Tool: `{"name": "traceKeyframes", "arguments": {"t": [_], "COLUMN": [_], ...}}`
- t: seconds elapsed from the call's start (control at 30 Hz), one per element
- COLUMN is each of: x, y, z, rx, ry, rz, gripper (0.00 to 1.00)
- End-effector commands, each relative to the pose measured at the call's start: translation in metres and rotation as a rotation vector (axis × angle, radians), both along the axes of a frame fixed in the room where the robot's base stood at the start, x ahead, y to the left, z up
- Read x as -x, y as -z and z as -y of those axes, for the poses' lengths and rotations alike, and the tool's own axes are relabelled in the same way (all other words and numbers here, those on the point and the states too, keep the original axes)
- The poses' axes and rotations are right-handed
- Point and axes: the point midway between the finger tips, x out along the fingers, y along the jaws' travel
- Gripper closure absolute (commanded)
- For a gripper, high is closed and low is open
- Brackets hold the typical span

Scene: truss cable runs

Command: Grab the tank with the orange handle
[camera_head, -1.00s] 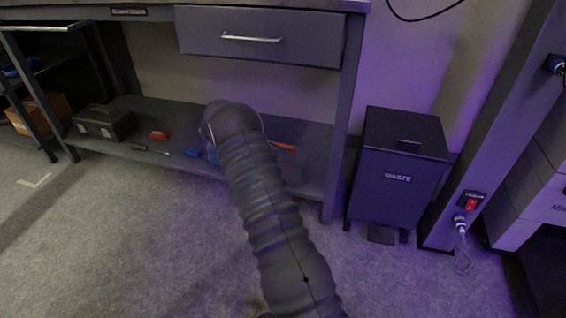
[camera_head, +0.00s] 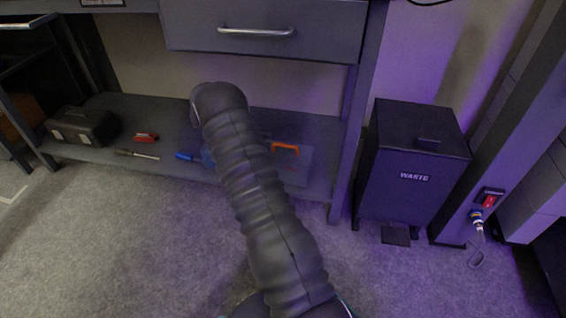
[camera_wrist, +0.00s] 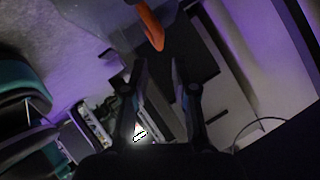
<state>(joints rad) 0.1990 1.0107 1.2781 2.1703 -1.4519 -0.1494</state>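The tank (camera_head: 296,168) is a greyish box on the lower shelf of the workbench, right of my arm. Its orange handle (camera_head: 286,147) stands on top, and my arm hides its left side. In the wrist view the orange handle (camera_wrist: 150,28) lies at the top centre, just beyond the fingertips, with the translucent grey tank (camera_wrist: 128,22) beside it. My gripper (camera_wrist: 158,66) is open, with a gap between its fingers and nothing held. The handle does not appear to be between the fingers. In the head view my gripper is hidden behind my arm.
The lower shelf (camera_head: 180,170) also holds a black toolbox (camera_head: 82,127), a red item (camera_head: 146,137), a screwdriver (camera_head: 136,154) and a blue item (camera_head: 187,156). A drawer (camera_head: 262,30) overhangs it. A bench leg (camera_head: 352,130) and a waste bin (camera_head: 412,165) stand at right.

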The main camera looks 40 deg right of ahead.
Motion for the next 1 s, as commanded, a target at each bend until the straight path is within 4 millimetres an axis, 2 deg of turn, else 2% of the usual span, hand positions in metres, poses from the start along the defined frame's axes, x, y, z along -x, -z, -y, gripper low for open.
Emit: {"name": "traceKeyframes", "arguments": {"t": [0.1,0.2,0.47,0.8,1.0], "x": [0.010,0.014,0.018,0.037,0.038], "y": [0.011,0.016,0.023,0.045,0.046], "z": [0.016,0.023,0.031,0.062,0.064], "rx": [-0.001,0.000,0.000,-0.002,-0.001], "ry": [0.002,-0.001,-0.003,-0.003,-0.005], "rz": [-0.001,-0.001,-0.001,-0.001,0.000], "gripper": [0.73,0.73,0.73,0.73,0.73]}}
